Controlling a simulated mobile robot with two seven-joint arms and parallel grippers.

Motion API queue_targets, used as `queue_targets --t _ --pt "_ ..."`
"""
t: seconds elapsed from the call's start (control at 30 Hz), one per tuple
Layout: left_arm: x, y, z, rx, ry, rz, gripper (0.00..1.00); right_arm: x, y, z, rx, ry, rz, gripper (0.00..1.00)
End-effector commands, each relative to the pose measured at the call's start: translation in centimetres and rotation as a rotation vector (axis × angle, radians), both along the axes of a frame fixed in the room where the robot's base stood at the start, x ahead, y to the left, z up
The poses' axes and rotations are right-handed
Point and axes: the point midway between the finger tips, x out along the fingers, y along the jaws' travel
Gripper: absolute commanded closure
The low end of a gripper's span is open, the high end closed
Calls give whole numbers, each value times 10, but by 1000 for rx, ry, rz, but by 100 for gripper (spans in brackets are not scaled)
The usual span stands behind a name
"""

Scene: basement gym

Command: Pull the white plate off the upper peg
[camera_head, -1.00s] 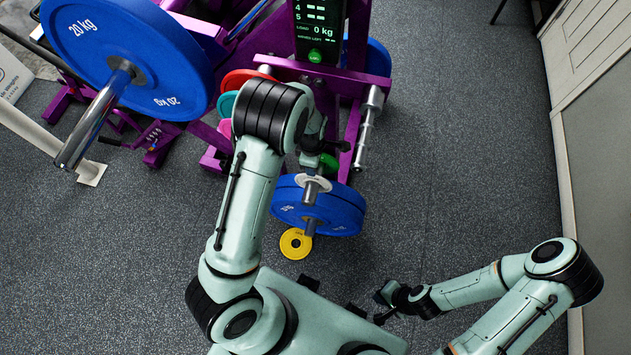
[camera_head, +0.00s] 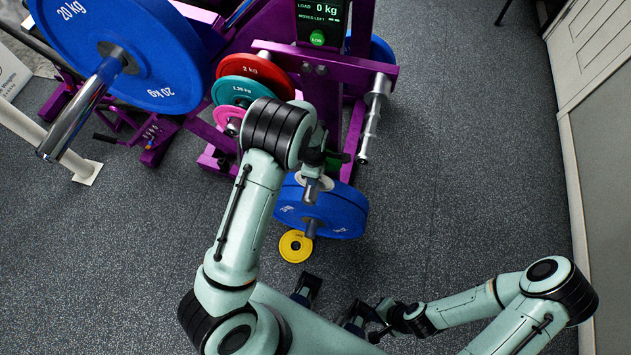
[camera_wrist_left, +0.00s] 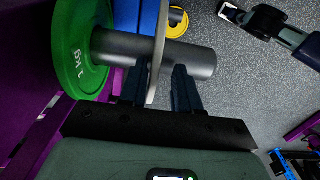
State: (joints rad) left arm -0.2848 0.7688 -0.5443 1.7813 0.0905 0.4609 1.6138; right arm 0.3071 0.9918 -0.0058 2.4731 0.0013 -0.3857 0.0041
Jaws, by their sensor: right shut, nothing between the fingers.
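The white plate (camera_wrist_left: 158,45) shows nearly edge-on in the left wrist view, around the grey metal peg (camera_wrist_left: 195,60). A green 1 kg plate (camera_wrist_left: 78,60) sits farther in on the same peg, with a gap between the two. My left gripper (camera_wrist_left: 161,82) is open, with one finger on each side of the white plate's rim. The right finger stands clear of it; contact on the left is unclear. In the head view, my left gripper (camera_head: 322,165) hides much of this peg and plate. My right gripper (camera_head: 372,332) is shut and empty, low near my base.
Blue plates (camera_head: 335,212) and a yellow plate (camera_head: 295,246) are below the peg. Red (camera_head: 257,68), teal (camera_head: 238,92) and pink (camera_head: 228,117) plates hang left on the purple rack (camera_head: 355,60). A large 20 kg plate (camera_head: 125,50) is at upper left. Floor at right is clear.

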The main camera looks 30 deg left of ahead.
Motion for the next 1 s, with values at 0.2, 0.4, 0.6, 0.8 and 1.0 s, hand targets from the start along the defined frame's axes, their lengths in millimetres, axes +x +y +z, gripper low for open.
queue_targets --t 0.2,0.4,0.6,0.8,1.0 --pt "0 0 0 0 0 0 68 0 0 0 0 0 0 100" --pt "0 0 0 0 1 0 100 0 0 0 0 0 0 100" --pt "-2 -1 0 0 1 -1 100 0 0 0 0 0 0 100" --pt "-13 -3 0 0 2 -1 100 0 0 0 0 0 0 100" --pt "-24 -6 0 -1 3 -1 100 0 0 0 0 0 0 100"
